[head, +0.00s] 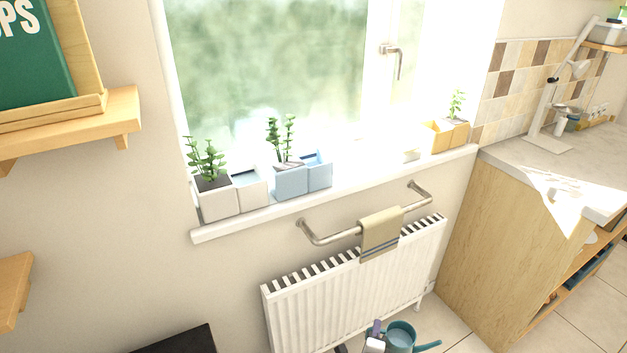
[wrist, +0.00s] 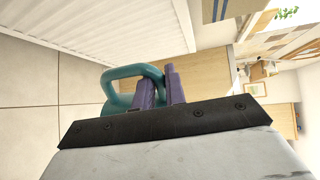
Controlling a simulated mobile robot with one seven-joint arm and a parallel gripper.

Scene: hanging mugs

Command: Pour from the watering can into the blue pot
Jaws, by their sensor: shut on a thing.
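The teal watering can (head: 401,337) is at the bottom of the head view, in front of the radiator, its spout pointing right. My gripper (head: 375,330) is at its left side. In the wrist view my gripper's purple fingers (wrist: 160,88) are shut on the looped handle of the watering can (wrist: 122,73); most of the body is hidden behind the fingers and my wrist. The blue pot (head: 291,181) stands on the windowsill with a leafy plant in it, above and left of the can. A second blue compartment (head: 319,172) adjoins it on the right.
The white windowsill (head: 345,187) also holds a white planter (head: 216,198) at left and a yellow planter (head: 440,137) at right. A towel rail (head: 325,239) with a beige towel (head: 380,234) juts out below it, above the white radiator (head: 350,290). A wooden counter (head: 500,220) stands at right.

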